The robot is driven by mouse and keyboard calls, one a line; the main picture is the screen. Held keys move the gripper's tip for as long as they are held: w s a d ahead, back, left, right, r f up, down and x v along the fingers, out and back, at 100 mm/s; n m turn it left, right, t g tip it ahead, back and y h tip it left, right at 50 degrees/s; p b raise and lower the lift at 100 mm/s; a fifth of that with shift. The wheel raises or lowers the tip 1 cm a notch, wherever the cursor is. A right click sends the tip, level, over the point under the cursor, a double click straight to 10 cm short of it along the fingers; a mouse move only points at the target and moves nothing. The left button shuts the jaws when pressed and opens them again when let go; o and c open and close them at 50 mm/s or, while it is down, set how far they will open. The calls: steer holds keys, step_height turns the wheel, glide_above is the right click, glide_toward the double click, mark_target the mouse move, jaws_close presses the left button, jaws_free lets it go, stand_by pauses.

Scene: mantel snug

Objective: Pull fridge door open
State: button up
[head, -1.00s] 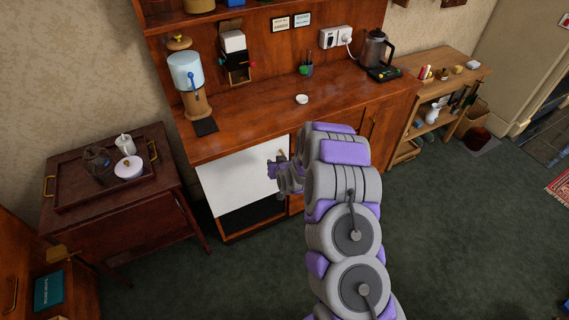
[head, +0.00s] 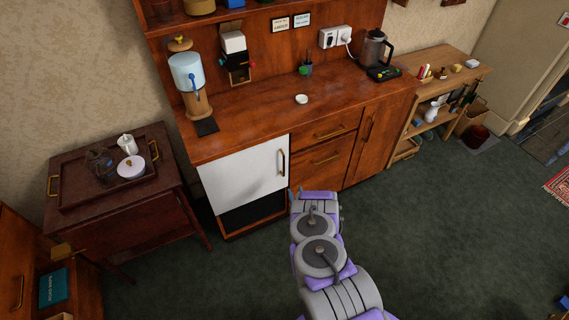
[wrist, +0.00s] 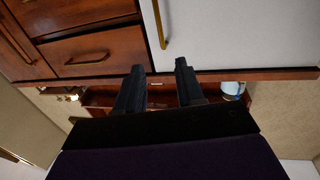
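The white fridge door (head: 240,178) sits in the wooden cabinet under the counter and looks closed, flush with the front. Its upright brass handle (head: 283,163) is on the right edge, and nothing touches it. In the wrist view the handle (wrist: 160,25) is at the top, beside the white door (wrist: 240,35). My gripper (wrist: 160,82) shows there with two black fingers apart and nothing between them.
Wooden drawers (head: 322,162) and a cupboard door (head: 380,135) are right of the fridge. A dark side table (head: 130,225) with a tray stands to its left. The green carpet (head: 450,230) in front is clear.

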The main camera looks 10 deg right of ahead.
steer(key=w+a+b, duration=0.2)
steer(key=w+b, duration=0.2)
steer(key=w, duration=1.3)
steer(key=shift+b, duration=0.35)
steer(key=shift+w, duration=0.1)
jaws_close()
